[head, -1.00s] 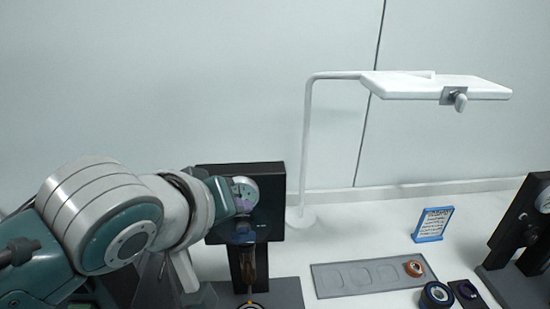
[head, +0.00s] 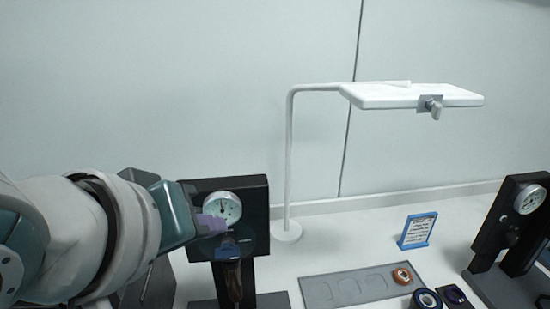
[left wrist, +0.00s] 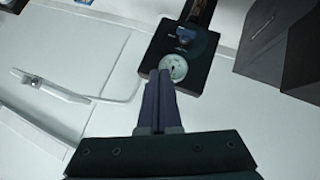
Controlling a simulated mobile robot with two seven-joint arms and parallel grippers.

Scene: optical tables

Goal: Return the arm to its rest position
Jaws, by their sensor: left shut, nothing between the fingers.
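My left arm comes in from the left in the head view. Its gripper (head: 212,224) is in front of the left black stand with a round dial gauge (head: 222,207). In the left wrist view the two dark fingers (left wrist: 159,78) lie side by side, shut with nothing between them. Their tips overlap the lower edge of the gauge face (left wrist: 173,67) in that picture; I cannot tell the gap to it. My right gripper is not in view.
A white lamp (head: 412,96) on a bent pole stands behind. A grey tray (head: 330,291) holds an orange-brown ring (head: 402,275). A blue-framed card (head: 417,231) and a second black gauge stand (head: 509,227) are at right.

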